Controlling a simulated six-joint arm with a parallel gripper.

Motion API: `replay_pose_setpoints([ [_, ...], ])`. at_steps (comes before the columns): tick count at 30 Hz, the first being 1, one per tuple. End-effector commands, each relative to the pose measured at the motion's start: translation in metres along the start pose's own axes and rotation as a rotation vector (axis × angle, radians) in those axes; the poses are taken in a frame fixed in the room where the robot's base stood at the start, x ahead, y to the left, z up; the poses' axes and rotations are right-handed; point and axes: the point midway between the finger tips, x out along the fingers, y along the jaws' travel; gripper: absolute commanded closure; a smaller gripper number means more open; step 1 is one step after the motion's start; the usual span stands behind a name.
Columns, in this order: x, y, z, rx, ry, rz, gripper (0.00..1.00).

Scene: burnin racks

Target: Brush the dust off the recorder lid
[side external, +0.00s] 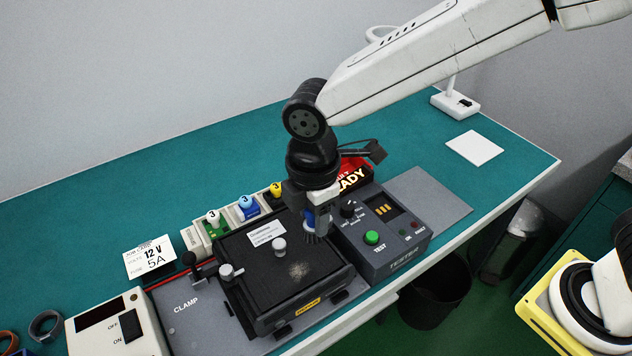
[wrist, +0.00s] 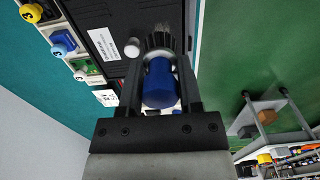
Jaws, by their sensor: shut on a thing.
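The recorder is a black box with a flat black lid (side external: 275,262). The lid bears a white label, a silver knob (side external: 279,246) and a pale dusty patch (side external: 299,270) toward its front right. My gripper (side external: 315,218) is shut on a blue-handled brush (side external: 309,217), bristles downward, over the lid's right back edge near the tester. In the wrist view the brush's blue handle (wrist: 160,85) sits between the fingers, with its dark bristles (wrist: 160,38) against or just above the lid; I cannot tell if they touch.
A grey tester (side external: 385,235) with a green button stands right of the recorder. A clamp lever (side external: 229,272) stands at its left. Coloured numbered plugs (side external: 245,204) line the back. A power supply (side external: 115,325) is at front left. The teal bench is clear at the back left.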

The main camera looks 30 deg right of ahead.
Motion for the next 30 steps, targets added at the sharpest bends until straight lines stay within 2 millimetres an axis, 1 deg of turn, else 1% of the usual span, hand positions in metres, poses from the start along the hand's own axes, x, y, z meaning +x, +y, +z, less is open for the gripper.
replay_pose_setpoints([
  [20,-0.0011,0.0002,-0.0001,0.011,0.001,0.001,1.00],
  [26,-0.0011,0.0002,-0.0001,0.087,0.001,0.001,1.00],
  [30,-0.0011,0.0002,-0.0001,0.194,0.001,0.001,1.00],
])
